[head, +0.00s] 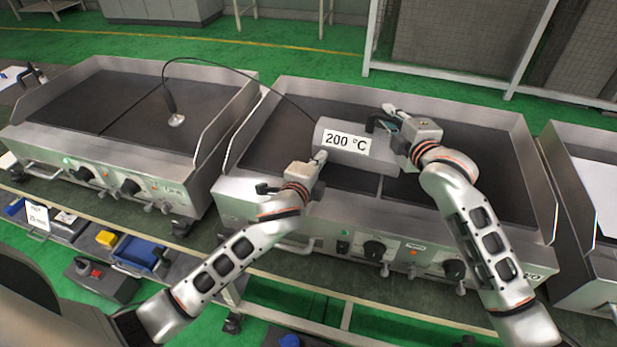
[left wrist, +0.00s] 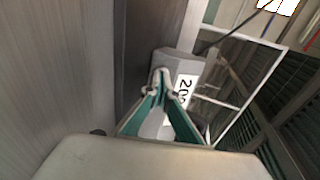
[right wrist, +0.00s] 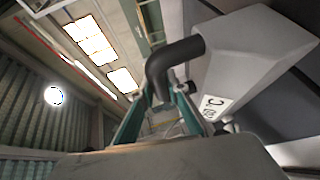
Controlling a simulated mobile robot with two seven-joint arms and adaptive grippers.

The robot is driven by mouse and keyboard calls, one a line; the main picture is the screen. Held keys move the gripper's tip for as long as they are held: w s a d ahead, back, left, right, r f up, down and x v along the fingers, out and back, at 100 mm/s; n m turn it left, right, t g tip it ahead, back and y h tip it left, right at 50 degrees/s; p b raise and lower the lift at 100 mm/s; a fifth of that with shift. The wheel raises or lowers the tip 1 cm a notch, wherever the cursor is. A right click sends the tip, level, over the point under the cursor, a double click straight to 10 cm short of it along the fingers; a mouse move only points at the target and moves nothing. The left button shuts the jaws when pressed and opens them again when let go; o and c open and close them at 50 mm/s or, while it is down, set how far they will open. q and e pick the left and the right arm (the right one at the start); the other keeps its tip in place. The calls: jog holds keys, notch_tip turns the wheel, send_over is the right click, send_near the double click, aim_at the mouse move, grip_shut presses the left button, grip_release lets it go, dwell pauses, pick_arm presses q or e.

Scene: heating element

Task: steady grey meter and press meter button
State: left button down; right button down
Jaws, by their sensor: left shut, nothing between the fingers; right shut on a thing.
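The grey meter (head: 325,133) is over the middle griddle in the head view, its white display reading "200 °C". Its body also shows in the left wrist view (left wrist: 178,62) and the right wrist view (right wrist: 255,55). My right gripper (head: 388,122) is shut on the meter's black curved handle (right wrist: 170,62) at the meter's right end. My left gripper (head: 322,157) is shut and empty, its fingertips at the meter's left end; in the left wrist view its closed tips (left wrist: 160,75) overlap the meter's body. I cannot tell whether they touch it. The meter button is not clearly visible.
A black cable runs from the meter to a probe (head: 175,119) on the left griddle (head: 215,88). The middle griddle (head: 480,125) has raised metal side walls and front knobs.

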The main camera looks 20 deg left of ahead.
pick_arm(q)
jog(key=v, duration=1.2)
jog(key=shift+s+f, duration=0.35)
pick_arm(e)
jog(key=shift+f, duration=0.4)
jog(key=c, duration=1.9)
grip_release()
jog(key=shift+r, duration=0.15)
jog(key=shift+r, duration=0.1)
